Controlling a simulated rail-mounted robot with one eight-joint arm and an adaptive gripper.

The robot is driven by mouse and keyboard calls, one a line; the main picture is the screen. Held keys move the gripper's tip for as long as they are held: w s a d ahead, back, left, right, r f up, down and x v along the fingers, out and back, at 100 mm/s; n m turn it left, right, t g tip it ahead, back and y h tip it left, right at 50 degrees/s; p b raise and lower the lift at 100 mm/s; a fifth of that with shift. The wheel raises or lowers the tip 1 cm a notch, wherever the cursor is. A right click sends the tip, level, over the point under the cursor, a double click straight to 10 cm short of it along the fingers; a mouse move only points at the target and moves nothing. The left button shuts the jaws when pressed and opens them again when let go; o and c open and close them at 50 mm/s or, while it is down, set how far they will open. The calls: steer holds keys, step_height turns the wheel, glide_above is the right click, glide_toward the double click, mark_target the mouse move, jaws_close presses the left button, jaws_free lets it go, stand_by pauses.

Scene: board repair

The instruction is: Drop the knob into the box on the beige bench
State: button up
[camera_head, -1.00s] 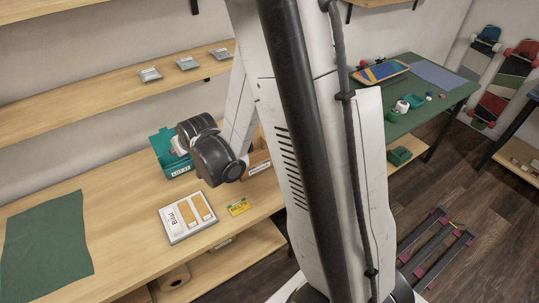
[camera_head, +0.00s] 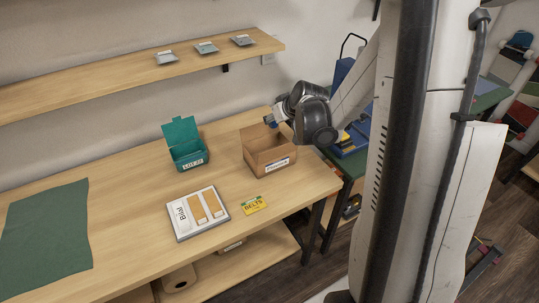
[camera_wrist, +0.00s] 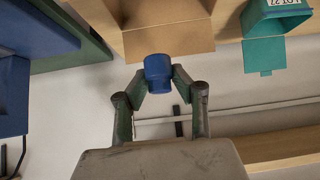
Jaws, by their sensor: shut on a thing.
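A blue knob (camera_wrist: 158,72) is held between the fingertips of my gripper (camera_wrist: 159,84) in the wrist view. In the head view the knob (camera_head: 270,121) is a small blue patch at the tip of my gripper (camera_head: 276,115), close above the back of the open cardboard box (camera_head: 257,165). This box stands on the beige bench (camera_head: 130,190), near its right end, with a white label on its front. The cardboard box (camera_wrist: 165,42) also shows just beyond the knob in the wrist view. The inside of the box is partly hidden.
An open teal box (camera_head: 190,160) with a raised lid stands left of the cardboard box. A white kit (camera_head: 183,221), a yellow card (camera_head: 254,204) and a green mat (camera_head: 45,240) lie on the bench. A shelf (camera_head: 110,80) runs above. A green table with blue items stands right.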

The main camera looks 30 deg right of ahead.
step_height(320, 180, down, 4)
steer(key=shift+f+b, duration=0.25)
steer(key=shift+b, duration=1)
steer(key=o, duration=1)
steer(key=shift+o, duration=0.2)
steer(key=v, duration=1.2)
steer(key=s+a+r+g, duration=0.1)
steer(key=s+a+r, duration=0.2)
steer(key=s+a, duration=0.6)
steer(key=s+a+r+g, duration=0.1)
steer(key=s+a+r, duration=0.2)
steer(key=s+a, duration=0.6)
steer(key=shift+s+a, duration=0.3)
steer(key=shift+s, duration=0.15)
